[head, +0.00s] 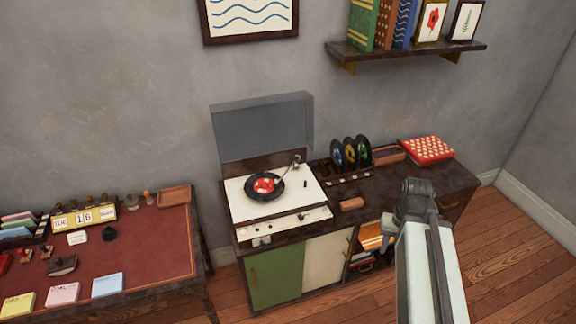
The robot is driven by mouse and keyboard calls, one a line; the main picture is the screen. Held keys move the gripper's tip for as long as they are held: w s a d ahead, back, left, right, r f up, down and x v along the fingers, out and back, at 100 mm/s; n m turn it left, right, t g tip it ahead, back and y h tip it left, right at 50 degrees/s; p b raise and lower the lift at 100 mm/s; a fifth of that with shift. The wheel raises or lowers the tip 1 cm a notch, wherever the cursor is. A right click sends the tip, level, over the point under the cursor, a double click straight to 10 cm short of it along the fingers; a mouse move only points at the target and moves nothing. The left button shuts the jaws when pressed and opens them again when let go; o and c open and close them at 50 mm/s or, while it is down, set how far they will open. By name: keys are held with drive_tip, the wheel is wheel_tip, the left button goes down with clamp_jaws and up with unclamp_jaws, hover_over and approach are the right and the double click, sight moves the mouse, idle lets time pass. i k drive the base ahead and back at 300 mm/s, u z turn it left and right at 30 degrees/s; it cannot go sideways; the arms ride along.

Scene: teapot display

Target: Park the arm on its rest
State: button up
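The turntable (240,205) stands on the dark sideboard, its clear lid (262,125) raised behind it. A black record (253,193) with a red and white label lies on the platter. The thin tonearm (288,170) runs from its pivot at the back right of the deck down to the left, its head end over the record's right part. Whether its tip touches the record is too small to tell. The arm rest cannot be made out. My gripper (416,192) is at the dark end of my arm, right of the turntable and apart from it; its fingers cannot be made out.
On the sideboard (395,190) are upright records (350,153) in a rack, a small brown block (352,204) and a red dotted box (427,150). A red-topped desk (150,245) stands left. A shelf (405,52) hangs above.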

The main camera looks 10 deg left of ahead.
sight(296, 160)
drive_tip(key=u, duration=0.3)
drive_tip(key=i, duration=0.85)
drive_tip(key=u, duration=0.8)
